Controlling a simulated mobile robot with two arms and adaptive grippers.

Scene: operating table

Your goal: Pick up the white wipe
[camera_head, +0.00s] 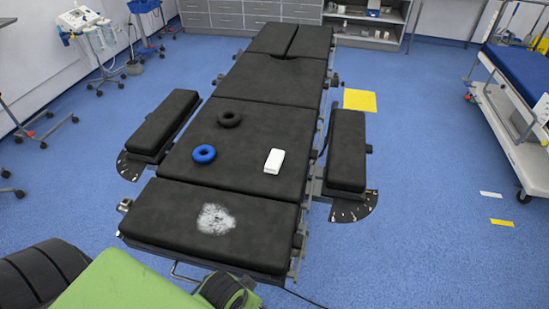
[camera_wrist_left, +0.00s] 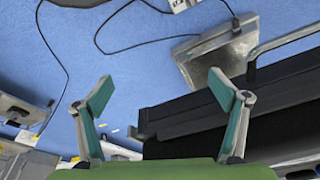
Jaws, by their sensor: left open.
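A white rectangular block, which looks like the white wipe (camera_head: 274,161), lies on the black operating table (camera_head: 255,118), on the right side of its middle section. My left gripper (camera_wrist_left: 159,88) shows in the left wrist view with its two teal-padded fingers spread wide and nothing between them. It points over the blue floor beside a dark padded edge, and the wipe does not show in that view. Neither gripper's fingers show in the head view. My right gripper is not in view.
A blue ring (camera_head: 203,154) and a black ring (camera_head: 230,119) lie left of the wipe. A whitish patch (camera_head: 215,219) marks the nearest table section. Padded side boards (camera_head: 346,150) flank the table. A trolley (camera_head: 515,85) stands at the right. Blue floor is open between them.

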